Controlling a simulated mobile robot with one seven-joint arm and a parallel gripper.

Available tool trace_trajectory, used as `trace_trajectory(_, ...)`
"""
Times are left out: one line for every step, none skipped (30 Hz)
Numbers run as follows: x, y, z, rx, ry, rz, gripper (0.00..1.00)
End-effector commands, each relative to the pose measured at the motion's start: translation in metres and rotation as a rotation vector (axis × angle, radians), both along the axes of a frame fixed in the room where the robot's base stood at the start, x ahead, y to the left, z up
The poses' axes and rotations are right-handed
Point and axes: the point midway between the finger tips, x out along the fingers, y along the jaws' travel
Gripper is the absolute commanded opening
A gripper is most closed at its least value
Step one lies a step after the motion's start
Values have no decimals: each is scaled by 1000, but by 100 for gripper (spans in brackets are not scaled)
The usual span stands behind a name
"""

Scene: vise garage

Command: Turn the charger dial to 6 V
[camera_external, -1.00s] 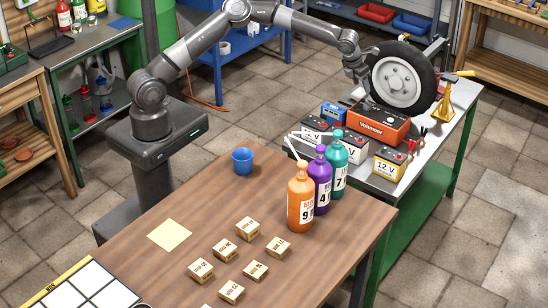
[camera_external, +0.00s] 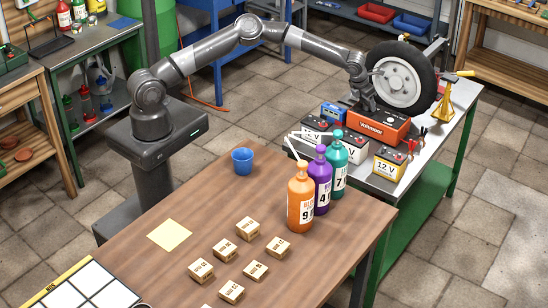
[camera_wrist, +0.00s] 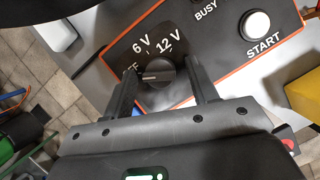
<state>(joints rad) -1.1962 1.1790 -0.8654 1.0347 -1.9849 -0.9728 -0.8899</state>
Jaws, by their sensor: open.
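The orange charger (camera_external: 385,128) stands on the grey metal bench beside the wheel. In the wrist view its grey panel shows a round black dial (camera_wrist: 158,72) with a white pointer line. The line points left, toward a label reading "FF", partly hidden by my left finger. The "6 V" label (camera_wrist: 140,47) and "12 V" label (camera_wrist: 170,43) sit above the dial. My gripper (camera_wrist: 165,80) is open, one finger on each side of the dial. I cannot tell whether the fingers touch it. In the external view my gripper (camera_external: 364,103) is down at the charger's top.
A START button (camera_wrist: 256,23) and BUSY label are on the same panel. The wheel (camera_external: 399,82) stands close behind the charger. Batteries (camera_external: 390,166) stand in front of it, and bottles (camera_external: 320,178) on the wooden table.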

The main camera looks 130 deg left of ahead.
Motion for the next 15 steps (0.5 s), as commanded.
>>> trace_trajectory(0, 0, 0, 0, 0, 0, 53)
trace_trajectory(0, 0, 0, 0, 0, 0, 52)
trace_trajectory(0, 0, 0, 0, 0, 0, 48)
trace_trajectory(0, 0, 0, 0, 0, 0, 46)
trace_trajectory(0, 0, 0, 0, 0, 0, 44)
trace_trajectory(0, 0, 0, 0, 0, 0, 40)
trace_trajectory(0, 0, 0, 0, 0, 0, 38)
trace_trajectory(0, 0, 0, 0, 0, 0, 35)
trace_trajectory(0, 0, 0, 0, 0, 0, 32)
trace_trajectory(0, 0, 0, 0, 0, 0, 30)
trace_trajectory(0, 0, 0, 0, 0, 0, 27)
trace_trajectory(0, 0, 0, 0, 0, 0, 24)
trace_trajectory(0, 0, 0, 0, 0, 0, 22)
trace_trajectory(0, 0, 0, 0, 0, 0, 19)
trace_trajectory(0, 0, 0, 0, 0, 0, 16)
